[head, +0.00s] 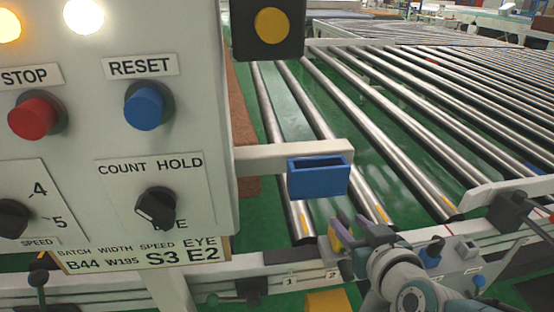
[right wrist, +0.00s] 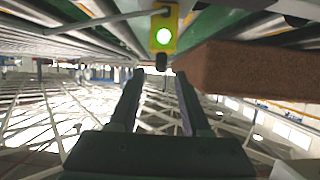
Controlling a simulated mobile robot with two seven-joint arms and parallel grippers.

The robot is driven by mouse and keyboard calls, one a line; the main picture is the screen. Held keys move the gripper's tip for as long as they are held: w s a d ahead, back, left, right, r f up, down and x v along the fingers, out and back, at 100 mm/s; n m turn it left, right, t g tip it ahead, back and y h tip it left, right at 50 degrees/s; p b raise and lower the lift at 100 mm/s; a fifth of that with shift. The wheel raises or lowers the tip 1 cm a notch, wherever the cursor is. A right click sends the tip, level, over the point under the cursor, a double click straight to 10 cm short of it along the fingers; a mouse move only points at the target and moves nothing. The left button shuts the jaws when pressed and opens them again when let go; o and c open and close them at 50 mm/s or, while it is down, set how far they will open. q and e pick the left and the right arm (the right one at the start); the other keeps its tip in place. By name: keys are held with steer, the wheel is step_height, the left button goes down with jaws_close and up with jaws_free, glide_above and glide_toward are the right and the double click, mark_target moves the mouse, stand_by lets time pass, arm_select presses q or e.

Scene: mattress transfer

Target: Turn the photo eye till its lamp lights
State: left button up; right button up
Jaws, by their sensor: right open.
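The photo eye is a small yellow box (right wrist: 163,20) with a round green lamp (right wrist: 164,37) that glows brightly in the right wrist view. A short black knob (right wrist: 161,62) hangs below it. My right gripper (right wrist: 161,75) is open, its fingertips on either side of the knob's lower end; I cannot tell whether they touch it. In the head view my right gripper (head: 353,238) is at the rail beside a small yellow part (head: 335,236), near the "2" label. The lamp cannot be made out there. My left gripper is out of view.
A control panel (head: 120,130) fills the left, with STOP and RESET buttons. Its plate (head: 145,254) reads EYE E2. A blue open box (head: 318,178) sits on an arm above the steel rollers (head: 400,130). A brown block (right wrist: 255,70) is close on the right in the wrist view.

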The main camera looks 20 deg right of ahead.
arm_select(q)
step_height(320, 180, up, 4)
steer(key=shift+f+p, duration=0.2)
steer(key=shift+p, duration=1)
arm_select(e)
steer(key=v, duration=0.6)
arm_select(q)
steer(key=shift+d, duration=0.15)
arm_select(e)
steer(key=shift+a, duration=0.15)
